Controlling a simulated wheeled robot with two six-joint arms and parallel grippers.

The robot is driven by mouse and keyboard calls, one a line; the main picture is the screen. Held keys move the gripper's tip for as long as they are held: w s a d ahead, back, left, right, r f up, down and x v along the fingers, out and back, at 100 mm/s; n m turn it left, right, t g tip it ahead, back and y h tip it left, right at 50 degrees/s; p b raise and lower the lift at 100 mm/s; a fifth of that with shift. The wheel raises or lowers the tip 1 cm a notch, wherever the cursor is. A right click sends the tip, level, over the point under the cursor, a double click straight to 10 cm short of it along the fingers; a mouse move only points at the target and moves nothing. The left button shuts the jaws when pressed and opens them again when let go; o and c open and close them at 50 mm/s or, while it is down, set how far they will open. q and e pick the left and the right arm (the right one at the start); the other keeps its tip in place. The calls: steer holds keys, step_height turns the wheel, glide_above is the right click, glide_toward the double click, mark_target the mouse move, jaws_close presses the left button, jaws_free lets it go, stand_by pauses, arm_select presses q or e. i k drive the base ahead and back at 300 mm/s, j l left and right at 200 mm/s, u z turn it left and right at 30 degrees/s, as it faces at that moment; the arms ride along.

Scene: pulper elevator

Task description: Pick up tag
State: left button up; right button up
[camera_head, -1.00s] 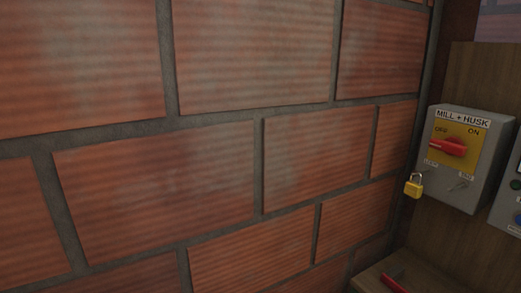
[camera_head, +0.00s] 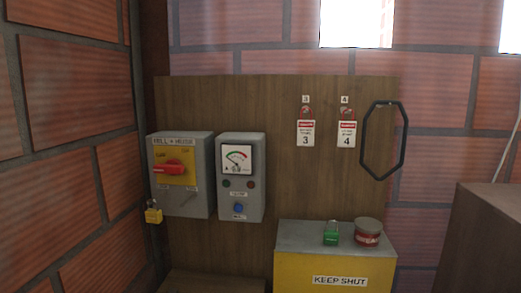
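Two red-and-white tags hang side by side on the wooden board. The left tag (camera_head: 306,135) is marked 3 and the right tag (camera_head: 346,135) is marked 4. Each hangs under a red round piece with a small number plate above it. Neither of my grippers is in the camera_head view, so I cannot see whether they are open or shut.
The grey MILL + HUSK switch box (camera_head: 181,200) has a red handle and a yellow padlock (camera_head: 153,212) at its lower left. A meter box (camera_head: 240,178) is beside it. A black loop (camera_head: 365,140) hangs right of the tags. A green padlock (camera_head: 331,233) and red tin (camera_head: 368,233) stand on the KEEP SHUT box (camera_head: 290,268).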

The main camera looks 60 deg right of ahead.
mark_target(305, 128)
steer(key=z, duration=2.05)
